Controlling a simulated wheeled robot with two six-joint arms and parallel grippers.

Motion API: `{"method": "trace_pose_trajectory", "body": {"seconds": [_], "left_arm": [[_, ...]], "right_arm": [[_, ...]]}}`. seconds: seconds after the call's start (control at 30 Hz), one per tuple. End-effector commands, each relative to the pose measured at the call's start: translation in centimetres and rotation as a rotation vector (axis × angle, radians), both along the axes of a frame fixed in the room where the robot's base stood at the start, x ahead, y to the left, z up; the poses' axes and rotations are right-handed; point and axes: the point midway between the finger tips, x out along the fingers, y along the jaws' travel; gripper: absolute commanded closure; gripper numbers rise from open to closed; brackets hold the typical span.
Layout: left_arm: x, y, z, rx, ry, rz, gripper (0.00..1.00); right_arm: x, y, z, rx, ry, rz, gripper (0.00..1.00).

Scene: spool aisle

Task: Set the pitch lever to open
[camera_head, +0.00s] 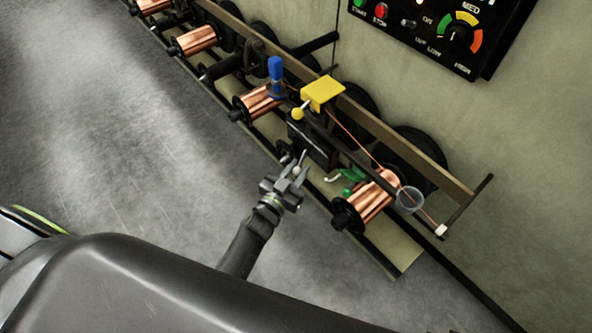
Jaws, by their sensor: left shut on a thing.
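My left gripper (297,170) is beside the front of a dark box (314,146) on the spool rack. Its fingers are closed around a small pale knob, which appears to be the end of a lever on that box. The fingers hide most of the lever, and no label can be read, so its setting cannot be told. My right gripper is not in view.
Copper spools (375,196) line the rack. A yellow plate (323,93), a yellow ball knob (297,113), a blue handle (276,68) and a green clamp (352,175) are close by. A control panel (437,30) hangs on the wall. The floor at left is clear.

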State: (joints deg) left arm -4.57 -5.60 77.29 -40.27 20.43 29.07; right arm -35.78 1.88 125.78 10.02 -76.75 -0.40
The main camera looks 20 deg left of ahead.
Motion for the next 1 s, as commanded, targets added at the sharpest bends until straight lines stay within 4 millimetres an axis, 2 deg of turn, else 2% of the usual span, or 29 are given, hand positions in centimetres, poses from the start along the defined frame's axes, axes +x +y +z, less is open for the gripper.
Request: {"method": "trace_pose_trajectory", "body": {"seconds": [0.27,0.3,0.43,0.77,0.93,1.0], "left_arm": [[0.0,-0.1,0.0,-0.002,0.001,0.0,1.0],[0.0,-0.1,0.0,-0.001,0.0,0.0,0.73],[0.0,-0.1,0.0,-0.001,0.0,0.0,0.56],[-0.2,0.0,0.0,-0.001,0.0,0.0,0.56],[-2.2,0.4,0.1,0.0,0.004,0.001,0.56],[-3.6,0.7,0.1,0.001,0.004,0.001,0.56]], "right_arm": [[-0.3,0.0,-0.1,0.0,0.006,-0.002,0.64],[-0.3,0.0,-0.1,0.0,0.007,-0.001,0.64],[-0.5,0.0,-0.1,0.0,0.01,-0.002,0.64],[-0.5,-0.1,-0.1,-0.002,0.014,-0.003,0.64],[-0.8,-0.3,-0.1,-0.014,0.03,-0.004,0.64],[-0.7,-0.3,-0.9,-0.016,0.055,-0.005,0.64]]}}
